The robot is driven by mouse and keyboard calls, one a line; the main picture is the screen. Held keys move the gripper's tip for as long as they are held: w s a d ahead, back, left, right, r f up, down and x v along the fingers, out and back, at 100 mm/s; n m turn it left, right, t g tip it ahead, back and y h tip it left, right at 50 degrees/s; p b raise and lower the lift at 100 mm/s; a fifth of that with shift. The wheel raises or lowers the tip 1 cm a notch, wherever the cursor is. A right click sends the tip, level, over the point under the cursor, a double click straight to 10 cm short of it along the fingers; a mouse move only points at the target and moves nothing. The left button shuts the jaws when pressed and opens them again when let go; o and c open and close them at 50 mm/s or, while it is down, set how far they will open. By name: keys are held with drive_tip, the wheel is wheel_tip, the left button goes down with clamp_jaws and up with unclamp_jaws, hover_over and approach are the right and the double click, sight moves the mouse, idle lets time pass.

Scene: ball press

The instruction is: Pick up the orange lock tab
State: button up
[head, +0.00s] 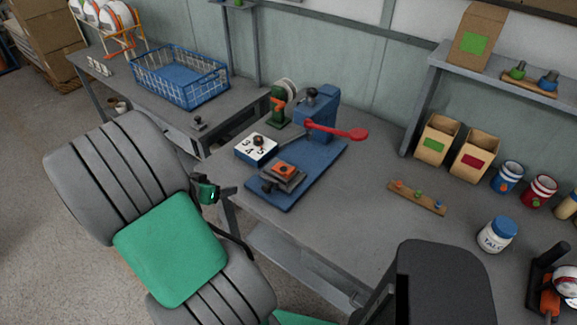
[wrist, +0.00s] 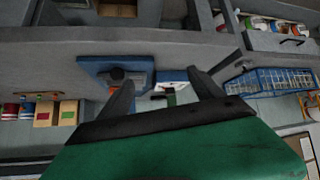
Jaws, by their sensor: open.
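Small orange, green and blue pieces sit on a wooden strip (head: 415,198) on the bench; the orange piece (head: 399,183) is at its left end. Another orange piece (head: 285,169) lies on the grey block of the blue press (head: 308,160). I cannot tell which is the lock tab. My gripper (head: 218,192) is beside the bench's left front edge, left of the press and apart from both pieces. In the wrist view my gripper (wrist: 163,82) is open, with nothing between its fingers, and the blue press base (wrist: 100,66) lies beyond it.
The press has a red lever (head: 340,131). A white numbered box (head: 256,148) stands beside it. A blue wire basket (head: 180,75) is on the far bench. Boxes, cans and a talc jar (head: 495,235) stand at the right. The bench's middle front is clear.

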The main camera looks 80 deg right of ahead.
sight(281, 172)
drive_tip(key=shift+o, duration=1.2)
drive_tip(key=s+d+m+g+h, duration=0.1)
drive_tip(key=s+d, duration=0.2)
drive_tip(key=s, duration=0.1)
drive_tip(key=s+d+m+g+h, duration=0.1)
drive_tip(key=s+d, duration=0.2)
drive_tip(key=s, duration=0.1)
drive_tip(key=s+d+m+g+h, duration=0.1)
drive_tip(key=s+d+m, duration=0.1)
drive_tip(key=s+d, duration=0.1)
drive_tip(key=shift+s+f+g+p, duration=0.2)
drive_tip(key=shift+s+g+p, duration=0.2)
drive_tip(key=shift+s, duration=0.35)
drive_tip(key=p+x, duration=0.2)
drive_tip(key=x, duration=0.5)
drive_tip(key=shift+d+f, duration=0.2)
drive_tip(key=c, duration=1.4)
